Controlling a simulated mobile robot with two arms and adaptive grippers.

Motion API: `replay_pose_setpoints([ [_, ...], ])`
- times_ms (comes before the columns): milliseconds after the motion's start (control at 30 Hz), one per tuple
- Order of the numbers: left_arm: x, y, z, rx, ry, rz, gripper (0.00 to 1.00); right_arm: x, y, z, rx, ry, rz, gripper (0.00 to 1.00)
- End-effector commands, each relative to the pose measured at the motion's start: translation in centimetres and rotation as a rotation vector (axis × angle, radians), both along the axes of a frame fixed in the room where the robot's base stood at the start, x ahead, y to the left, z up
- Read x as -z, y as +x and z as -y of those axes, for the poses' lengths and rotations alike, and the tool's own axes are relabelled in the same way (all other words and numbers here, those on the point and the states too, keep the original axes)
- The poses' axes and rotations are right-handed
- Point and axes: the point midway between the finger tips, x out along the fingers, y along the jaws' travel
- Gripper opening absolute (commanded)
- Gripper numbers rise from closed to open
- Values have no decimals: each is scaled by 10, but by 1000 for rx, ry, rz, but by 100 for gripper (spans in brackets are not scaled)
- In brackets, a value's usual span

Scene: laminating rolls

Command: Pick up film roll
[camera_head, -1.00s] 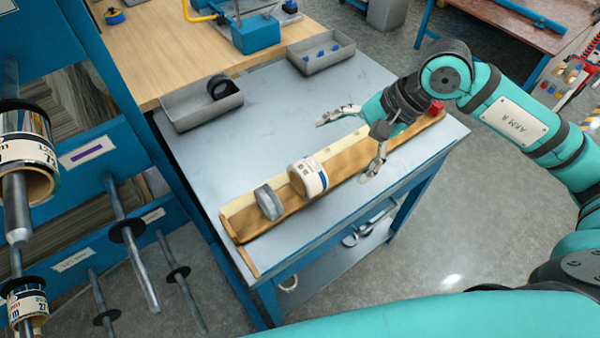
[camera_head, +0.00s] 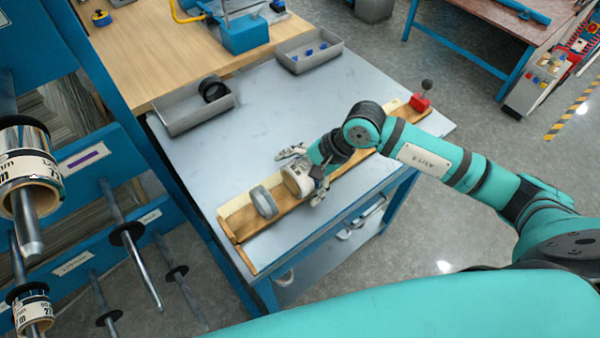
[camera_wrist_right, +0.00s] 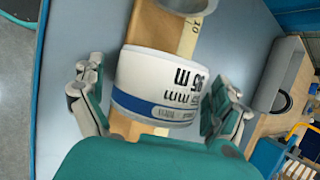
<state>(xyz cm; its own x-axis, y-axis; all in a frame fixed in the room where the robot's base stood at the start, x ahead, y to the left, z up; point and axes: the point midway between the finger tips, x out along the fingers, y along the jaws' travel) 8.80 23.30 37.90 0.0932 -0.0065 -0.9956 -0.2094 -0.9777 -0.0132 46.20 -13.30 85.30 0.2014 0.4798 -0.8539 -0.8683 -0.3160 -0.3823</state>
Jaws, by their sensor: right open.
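The film roll (camera_head: 295,182) is white with a blue band and printed text. It lies in a long wooden trough (camera_head: 236,222) on the grey-blue table. My right gripper (camera_head: 304,176) is open, with one finger on each side of the roll in the head view. In the right wrist view the roll (camera_wrist_right: 158,88) sits between the open fingers of the gripper (camera_wrist_right: 155,105), with a gap visible on both sides. My left gripper is not in view.
A grey ring (camera_head: 262,201) stands in the trough left of the roll. A red block with a dark knob (camera_head: 420,102) is at its far end. Grey bins (camera_head: 190,118) (camera_head: 300,60) stand at the back. A rack with rolls on spindles (camera_head: 28,170) is at left.

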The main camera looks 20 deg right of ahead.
Motion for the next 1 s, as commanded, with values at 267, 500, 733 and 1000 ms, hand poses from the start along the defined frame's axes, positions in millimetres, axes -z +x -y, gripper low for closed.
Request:
replay_pose_setpoints([
  [267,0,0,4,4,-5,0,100,1,0,0,0,0,0,92],
  [500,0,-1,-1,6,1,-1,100,1,0,0,0,0,0,61],
  [733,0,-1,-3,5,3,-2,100,1,0,0,1,0,-1,44],
  [1000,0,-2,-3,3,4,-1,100,0,0,0,0,1,-2,44],
])
